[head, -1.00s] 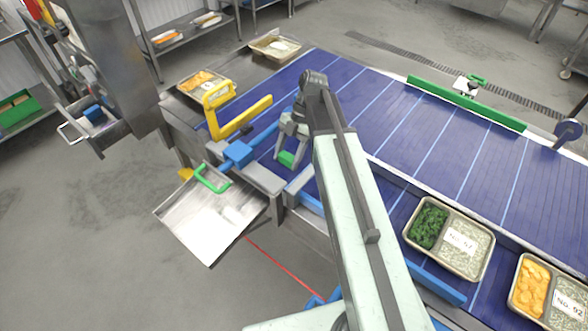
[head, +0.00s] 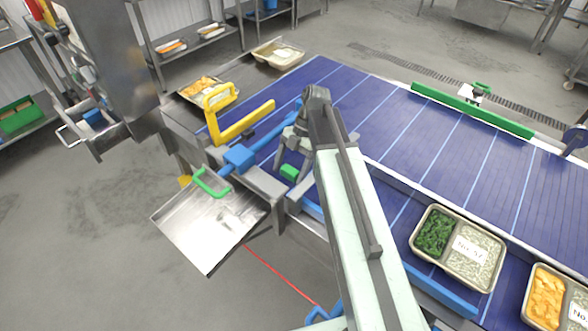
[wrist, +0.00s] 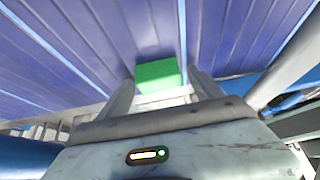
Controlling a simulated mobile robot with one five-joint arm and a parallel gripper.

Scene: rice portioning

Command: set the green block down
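The green block (head: 289,172) is between the fingertips of my gripper (head: 292,164), near the corner of the blue conveyor belt (head: 345,87). In the wrist view the green block (wrist: 158,76) sits between the two grey fingers of my gripper (wrist: 162,84). The left finger appears to touch it, and the right finger is very close to it or touching. My gripper looks shut on the block. I cannot tell whether the block's underside touches a surface.
A yellow bracket (head: 240,126) and a blue bar with a blue box (head: 239,158) stand left of my gripper. Food trays (head: 468,262) lie at right. The belt's far middle is clear.

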